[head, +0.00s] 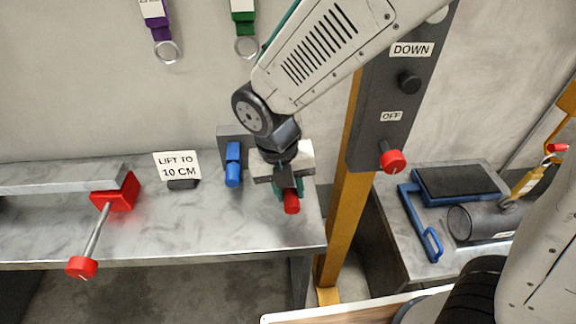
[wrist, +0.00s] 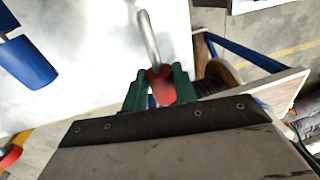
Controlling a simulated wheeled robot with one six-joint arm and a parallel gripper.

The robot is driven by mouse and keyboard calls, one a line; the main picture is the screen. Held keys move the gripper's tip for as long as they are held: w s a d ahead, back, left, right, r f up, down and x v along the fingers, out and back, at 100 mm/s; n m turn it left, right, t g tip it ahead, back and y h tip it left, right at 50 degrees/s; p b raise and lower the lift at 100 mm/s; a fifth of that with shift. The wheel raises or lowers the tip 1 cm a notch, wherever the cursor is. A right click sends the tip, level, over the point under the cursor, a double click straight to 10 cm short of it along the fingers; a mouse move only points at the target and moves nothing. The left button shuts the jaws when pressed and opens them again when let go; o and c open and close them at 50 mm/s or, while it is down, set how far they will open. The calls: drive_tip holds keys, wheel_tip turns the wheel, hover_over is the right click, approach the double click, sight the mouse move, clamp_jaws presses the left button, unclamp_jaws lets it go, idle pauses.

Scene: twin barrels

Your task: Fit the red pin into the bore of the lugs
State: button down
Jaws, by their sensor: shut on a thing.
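My gripper (head: 287,188) hangs over the right end of the grey bench, its green fingers shut on a red pin (head: 291,203). In the wrist view the red head (wrist: 161,88) sits between the green fingers, and a bright metal shank (wrist: 148,38) runs up and away from it. A blue cylinder (head: 233,165) stands just left of my gripper, against a grey block (head: 226,133); the blue part also shows at upper left in the wrist view (wrist: 27,62). I cannot make out the lugs or their bore; my wrist and gripper hide the area behind them.
A red block (head: 117,192) with a rod and red knob (head: 81,267) juts from the bench front (head: 190,235) at left. A sign (head: 177,165) stands behind. A yellow post with a control panel (head: 391,115) rises close right. A lower table (head: 385,230) holds a blue-handled frame and grey cylinder.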

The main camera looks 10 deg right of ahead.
sight(292, 205)
drive_tip(key=shift+s+f, duration=0.15)
drive_tip(key=shift+s, duration=2.05)
